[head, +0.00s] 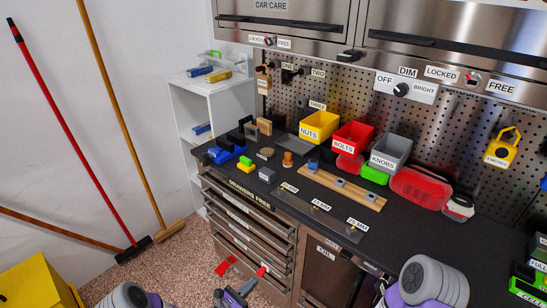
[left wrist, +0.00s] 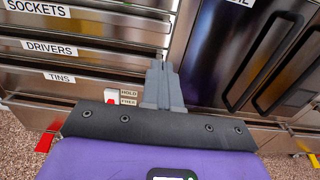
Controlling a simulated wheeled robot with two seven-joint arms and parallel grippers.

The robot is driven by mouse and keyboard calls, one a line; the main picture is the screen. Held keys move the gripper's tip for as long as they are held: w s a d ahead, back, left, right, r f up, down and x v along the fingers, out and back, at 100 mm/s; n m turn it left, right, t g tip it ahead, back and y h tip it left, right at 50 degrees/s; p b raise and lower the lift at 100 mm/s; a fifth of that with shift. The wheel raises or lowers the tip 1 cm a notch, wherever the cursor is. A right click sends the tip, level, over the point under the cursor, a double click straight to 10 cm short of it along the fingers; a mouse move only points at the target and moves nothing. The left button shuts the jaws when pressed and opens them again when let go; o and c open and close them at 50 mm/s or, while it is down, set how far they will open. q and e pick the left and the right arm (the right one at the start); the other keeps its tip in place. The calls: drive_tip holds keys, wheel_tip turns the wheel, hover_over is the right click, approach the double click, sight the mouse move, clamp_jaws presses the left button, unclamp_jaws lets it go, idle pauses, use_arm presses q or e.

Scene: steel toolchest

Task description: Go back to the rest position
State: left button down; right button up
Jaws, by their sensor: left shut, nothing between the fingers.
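My left gripper (head: 248,285) is low at the bottom of the head view, in front of the toolchest's drawers (head: 244,222). In the left wrist view its grey fingers (left wrist: 161,68) are together with nothing between them. They point toward the steel front, near the edge between the drawers labelled SOCKETS, DRIVERS and TINS (left wrist: 60,78) and a dark door (left wrist: 235,55). I cannot tell for sure whether the fingers touch the front. My right gripper is not in view; only part of my right arm shows at the lower right.
The dark worktop (head: 300,208) holds yellow, red and grey bins (head: 390,152) and a wooden strip (head: 342,187). A red part (left wrist: 110,97) sits beside a HOLD/FREE label, close left of my fingers. Brooms (head: 70,130) lean at left above a yellow box (head: 38,283). Speckled floor lies between.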

use_arm(q)
drive_tip(key=s+d+f+m+g, duration=0.2)
drive_tip(key=s+d+m+g, duration=0.2)
drive_tip(key=s+m+g, duration=0.45)
drive_tip(key=s+d+f+m+g, duration=0.35)
drive_tip(key=s+g, duration=0.25)
drive_tip(key=s, duration=0.6)
drive_tip(key=s+a+m+t+y, duration=0.1)
drive_tip(key=s+a+m+y, duration=0.5)
drive_tip(key=m, duration=0.7)
drive_tip(key=shift+a+f+m+y, duration=0.3)
drive_tip(key=shift+a+f+y, duration=0.1)
drive_tip(key=shift+a+y, duration=0.2)
drive_tip(key=shift+s, duration=0.1)
